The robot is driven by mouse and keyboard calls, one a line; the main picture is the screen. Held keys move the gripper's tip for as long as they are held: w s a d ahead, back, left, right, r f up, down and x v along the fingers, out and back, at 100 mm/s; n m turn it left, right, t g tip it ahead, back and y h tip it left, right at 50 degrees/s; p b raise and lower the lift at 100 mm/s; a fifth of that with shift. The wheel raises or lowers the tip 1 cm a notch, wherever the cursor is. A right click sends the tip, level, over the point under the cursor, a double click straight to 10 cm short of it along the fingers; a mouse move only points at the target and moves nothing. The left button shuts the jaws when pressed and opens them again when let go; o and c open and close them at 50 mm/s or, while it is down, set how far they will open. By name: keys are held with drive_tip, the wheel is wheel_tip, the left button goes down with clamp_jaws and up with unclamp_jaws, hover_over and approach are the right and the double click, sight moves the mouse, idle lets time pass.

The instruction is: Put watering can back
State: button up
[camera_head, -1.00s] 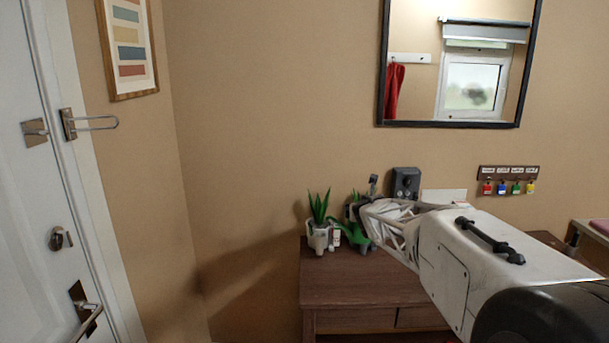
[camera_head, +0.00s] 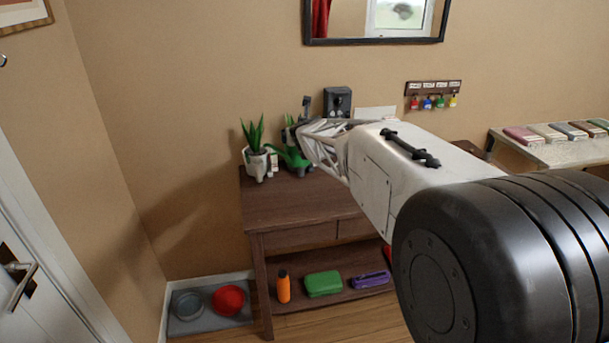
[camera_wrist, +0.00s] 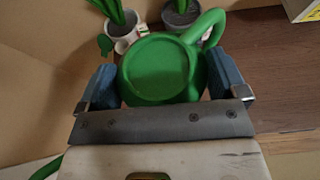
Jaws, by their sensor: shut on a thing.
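The green watering can (camera_wrist: 160,70) is between the two blue finger pads of my gripper (camera_wrist: 163,85) in the wrist view. My gripper is shut on it. In the head view the can (camera_head: 294,157) shows at the back left of the wooden table (camera_head: 290,205), partly hidden by my gripper (camera_head: 300,140). It is just right of a potted plant in a white pot (camera_head: 257,160). I cannot tell whether the can touches the tabletop.
A second plant in a grey pot (camera_wrist: 182,15) stands close behind the can. A dark grey device (camera_head: 337,101) is by the wall. The lower shelf holds an orange bottle (camera_head: 283,287), a green case (camera_head: 323,284) and a purple item (camera_head: 370,280). The table's front left is clear.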

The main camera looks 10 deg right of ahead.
drive_tip(key=shift+d, duration=0.45)
drive_tip(key=s+d+f+n+g+y, duration=0.2)
drive_tip(key=s+d+f+n+y, duration=0.35)
drive_tip(key=d+f, duration=0.2)
drive_tip(key=s+f+n+g+y, duration=0.2)
drive_tip(key=s+f+n+y, duration=0.3)
drive_tip(key=s, duration=0.4)
drive_tip(key=shift+s+g, duration=0.25)
drive_tip(key=shift+g, duration=0.15)
drive_tip(key=shift+w+a, duration=0.1)
drive_tip(key=w+d+f, duration=0.1)
drive_tip(key=w+d, duration=0.1)
drive_tip(key=w, duration=1.3)
drive_tip(key=shift+w+f, duration=0.2)
drive_tip(key=shift+w, duration=0.15)
